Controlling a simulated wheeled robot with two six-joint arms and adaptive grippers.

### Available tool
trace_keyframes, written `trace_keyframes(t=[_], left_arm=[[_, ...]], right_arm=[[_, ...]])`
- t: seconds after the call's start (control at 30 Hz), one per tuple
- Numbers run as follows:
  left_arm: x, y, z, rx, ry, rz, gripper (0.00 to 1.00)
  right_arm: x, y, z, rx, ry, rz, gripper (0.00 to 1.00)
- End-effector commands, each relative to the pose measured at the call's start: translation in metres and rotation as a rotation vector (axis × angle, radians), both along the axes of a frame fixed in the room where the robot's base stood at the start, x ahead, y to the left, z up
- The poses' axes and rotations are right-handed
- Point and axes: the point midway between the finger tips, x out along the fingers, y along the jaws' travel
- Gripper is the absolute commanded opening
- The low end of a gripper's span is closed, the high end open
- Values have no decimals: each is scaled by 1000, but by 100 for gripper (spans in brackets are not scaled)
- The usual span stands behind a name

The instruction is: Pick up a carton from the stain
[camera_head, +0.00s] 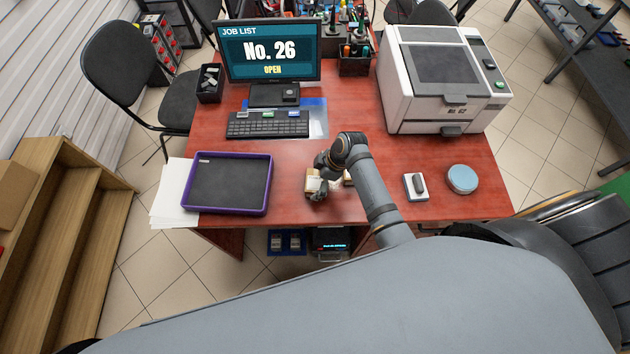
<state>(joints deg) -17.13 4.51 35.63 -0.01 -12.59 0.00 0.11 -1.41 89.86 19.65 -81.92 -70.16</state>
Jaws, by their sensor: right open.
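A small tan carton (311,184) lies near the front of the red-brown desk, just left of my right gripper. Another small tan piece (347,178) shows right of the gripper, mostly hidden by my arm; I cannot tell if it is a second carton. My right gripper (319,192) is open and points down at the carton, overlapping it in the picture. I cannot tell whether its fingers touch the carton. No stain can be made out; the gripper and arm cover part of the desk there. My left gripper is not in view.
A purple-rimmed tray (268,187) lies left, on white paper sheets (168,205). A keyboard (267,125) and monitor (271,52) stand behind. A white machine (440,78), a white block (415,187) and a round blue-topped tin (462,179) are right. Bare desk lies between keyboard and gripper.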

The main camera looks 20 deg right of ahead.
Motion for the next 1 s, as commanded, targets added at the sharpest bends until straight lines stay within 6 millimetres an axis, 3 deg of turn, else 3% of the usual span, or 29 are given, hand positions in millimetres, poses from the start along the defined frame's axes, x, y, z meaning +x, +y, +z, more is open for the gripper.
trace_keyframes(t=[0.1, 0.5, 0.8, 1.0], left_arm=[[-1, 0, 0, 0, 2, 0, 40], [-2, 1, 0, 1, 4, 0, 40], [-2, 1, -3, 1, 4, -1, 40], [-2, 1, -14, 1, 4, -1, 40]], right_arm=[[0, 0, 0, 0, 0, 0, 100], [0, 0, 0, 0, 0, 0, 48], [0, 0, 4, 1, 0, 0, 47], [3, -6, 35, -3, -6, 0, 47]])
